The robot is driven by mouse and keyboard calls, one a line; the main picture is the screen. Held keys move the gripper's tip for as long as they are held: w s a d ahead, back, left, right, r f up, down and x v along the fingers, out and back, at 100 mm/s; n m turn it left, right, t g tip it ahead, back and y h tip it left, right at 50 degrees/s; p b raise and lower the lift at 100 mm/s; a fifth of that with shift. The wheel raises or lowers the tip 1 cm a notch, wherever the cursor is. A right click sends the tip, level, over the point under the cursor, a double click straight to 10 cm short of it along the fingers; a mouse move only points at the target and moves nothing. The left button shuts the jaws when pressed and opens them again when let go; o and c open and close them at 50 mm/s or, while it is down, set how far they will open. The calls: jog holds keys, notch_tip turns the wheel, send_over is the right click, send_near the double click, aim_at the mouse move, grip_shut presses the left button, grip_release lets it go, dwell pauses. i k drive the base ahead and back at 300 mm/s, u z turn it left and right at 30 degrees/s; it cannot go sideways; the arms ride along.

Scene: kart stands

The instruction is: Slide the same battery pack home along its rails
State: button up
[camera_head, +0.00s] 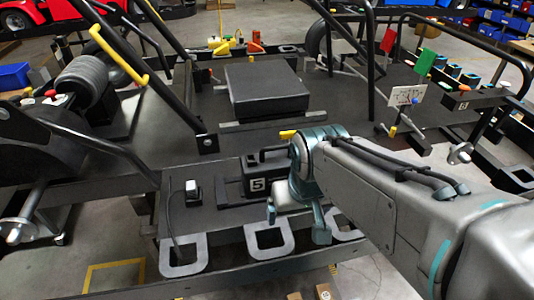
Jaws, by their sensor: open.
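A black battery pack (233,190) marked with a white 5 sits on the dark deck of the kart stand, left of my gripper. A dark bar handle shows on its top.
A small white-topped plug block (193,190) with a dark cable stands left of the pack. Three grey square loops (183,255) line the front edge. A large flat black box (265,85) lies behind. Black frame tubes (168,65) rise at left. A tag board (406,97) stands at right.

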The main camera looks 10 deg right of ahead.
aim_at(259, 171)
jog(key=u, duration=0.05)
jog(key=k, duration=0.5)
jog(key=u, duration=1.95)
jog(key=k, duration=1)
jog(key=z, duration=1.65)
jog(key=i, duration=1)
